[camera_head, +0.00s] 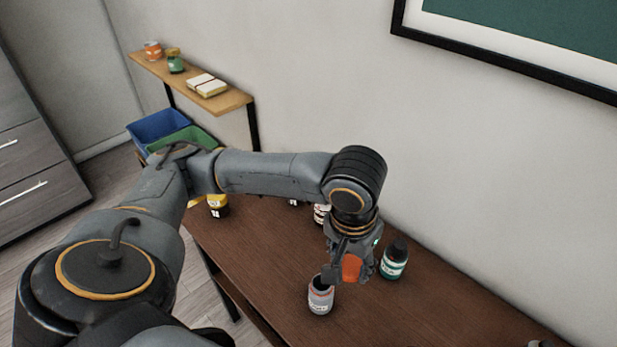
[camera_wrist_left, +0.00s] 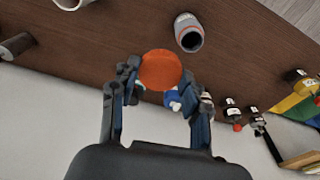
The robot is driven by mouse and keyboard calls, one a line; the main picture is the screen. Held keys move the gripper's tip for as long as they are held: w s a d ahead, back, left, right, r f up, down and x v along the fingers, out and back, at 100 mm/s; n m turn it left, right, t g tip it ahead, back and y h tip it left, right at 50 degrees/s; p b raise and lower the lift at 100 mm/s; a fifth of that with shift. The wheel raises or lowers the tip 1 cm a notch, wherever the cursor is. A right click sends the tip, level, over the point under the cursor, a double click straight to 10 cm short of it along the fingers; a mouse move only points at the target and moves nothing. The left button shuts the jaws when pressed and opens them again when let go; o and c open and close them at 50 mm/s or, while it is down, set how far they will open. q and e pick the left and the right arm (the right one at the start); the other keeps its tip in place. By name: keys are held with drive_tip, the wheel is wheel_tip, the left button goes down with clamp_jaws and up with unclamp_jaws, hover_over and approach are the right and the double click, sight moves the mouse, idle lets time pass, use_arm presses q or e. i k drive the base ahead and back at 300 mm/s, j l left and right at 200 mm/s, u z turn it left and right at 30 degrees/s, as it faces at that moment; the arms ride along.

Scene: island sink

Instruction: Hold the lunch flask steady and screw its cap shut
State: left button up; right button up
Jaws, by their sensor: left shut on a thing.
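My left gripper (camera_head: 350,275) is shut on an orange-red cap (camera_head: 351,267). It holds the cap above the table, close beside the lunch flask. In the left wrist view, the cap (camera_wrist_left: 160,70) sits between the two fingertips of the left gripper (camera_wrist_left: 158,82). The lunch flask (camera_head: 320,299) is a small grey jar with a pale label. It stands upright on the brown table with its dark mouth open. In the left wrist view, the flask (camera_wrist_left: 190,38) is just beyond the cap and apart from it. My right gripper is not in view.
A dark-capped bottle with a teal label (camera_head: 395,261) stands right of the gripper. A yellow container (camera_head: 217,204) stands near the table's left end. Blue (camera_head: 158,126) and green (camera_head: 180,140) bins and a wall shelf (camera_head: 225,101) lie farther back. The table's (camera_head: 430,318) right front is mostly clear.

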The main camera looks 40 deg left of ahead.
sight(321, 296)
drive_tip(key=k+j+u, duration=0.1)
drive_tip(key=k+u, duration=0.15)
drive_tip(key=k, duration=0.15)
drive_tip(key=k+j+u, duration=0.2)
drive_tip(key=k, duration=0.25)
